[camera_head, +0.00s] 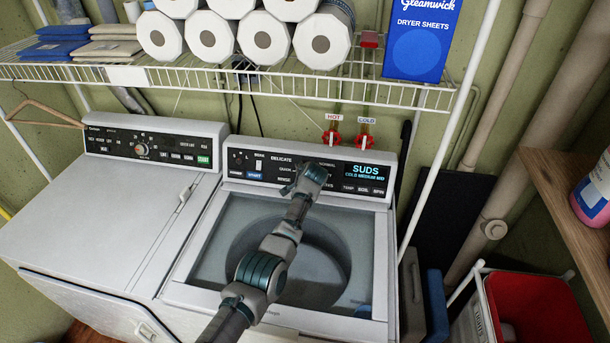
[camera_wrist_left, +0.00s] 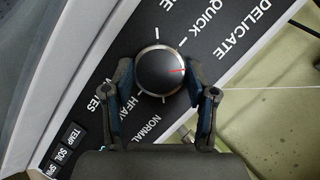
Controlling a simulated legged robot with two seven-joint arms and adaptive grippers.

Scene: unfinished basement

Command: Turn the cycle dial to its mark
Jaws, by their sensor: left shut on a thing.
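The cycle dial (camera_wrist_left: 157,72) is a round black knob with a silver rim and a red pointer line. In the left wrist view its pointer faces right, below the QUICK tick and above the NORMAL label. My left gripper (camera_wrist_left: 161,74) has one finger on each side of the knob and is shut on it. My right gripper is not in view.
The washer (camera_head: 374,260) has a display reading SUDS. A dryer (camera_head: 110,200) stands to its left. Above hangs a wire shelf (camera_head: 170,76) with paper rolls and a blue dryer-sheets box (camera_head: 420,45). A white pole (camera_head: 440,130) and a red bin (camera_head: 535,310) are at the right.

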